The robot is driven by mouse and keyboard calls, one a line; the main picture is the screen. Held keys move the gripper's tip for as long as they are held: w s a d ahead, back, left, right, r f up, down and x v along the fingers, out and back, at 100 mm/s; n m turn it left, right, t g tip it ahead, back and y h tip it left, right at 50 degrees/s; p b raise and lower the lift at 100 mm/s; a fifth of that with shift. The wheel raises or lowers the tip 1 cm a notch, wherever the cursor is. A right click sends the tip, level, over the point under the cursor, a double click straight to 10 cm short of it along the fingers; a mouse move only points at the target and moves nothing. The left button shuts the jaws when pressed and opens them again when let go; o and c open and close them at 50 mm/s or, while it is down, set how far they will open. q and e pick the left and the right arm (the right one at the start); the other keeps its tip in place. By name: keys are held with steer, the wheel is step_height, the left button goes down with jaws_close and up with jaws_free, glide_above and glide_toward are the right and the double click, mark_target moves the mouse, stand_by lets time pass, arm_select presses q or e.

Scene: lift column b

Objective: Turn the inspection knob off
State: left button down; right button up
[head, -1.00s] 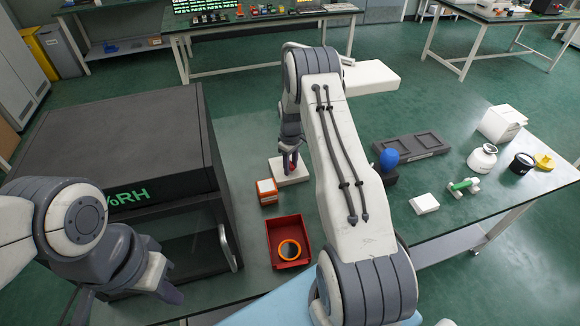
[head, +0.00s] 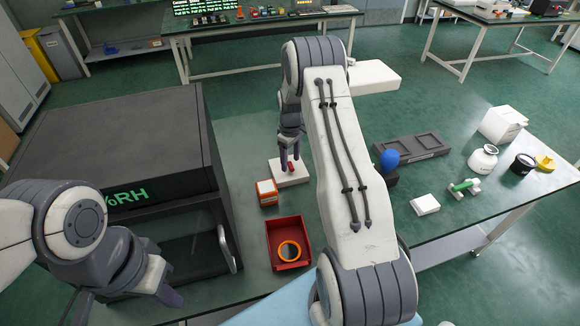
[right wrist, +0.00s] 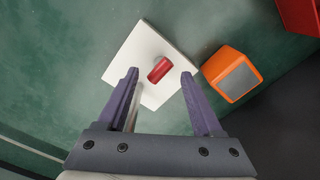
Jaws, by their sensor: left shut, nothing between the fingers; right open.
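The red inspection knob (head: 291,167) stands on a white square plate (head: 298,178) on the green bench. In the right wrist view the knob (right wrist: 160,69) is a short red bar lying diagonally on the white plate (right wrist: 138,48). My right gripper (head: 287,164) is open above the plate. In the right wrist view its fingers (right wrist: 159,75) spread to either side of the knob, with a gap on both sides; contact is not visible. My left gripper (head: 174,297) is shut and empty at lower left, in front of the dark cabinet. No on or off marking is readable.
An orange-and-white box (head: 267,192) sits close beside the plate. A red tray (head: 271,252) with an orange ring lies nearer me. The dark cabinet (head: 125,140) stands left. A grey tray (head: 398,147) and a blue-topped item (head: 389,159) are right of my right arm.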

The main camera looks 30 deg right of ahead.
mark_target(290, 165)
step_height(290, 165, up, 7)
steer(key=shift+r+b, duration=0.1)
steer(key=shift+b, duration=0.4)
arm_select(q)
steer(key=shift+f, duration=0.7)
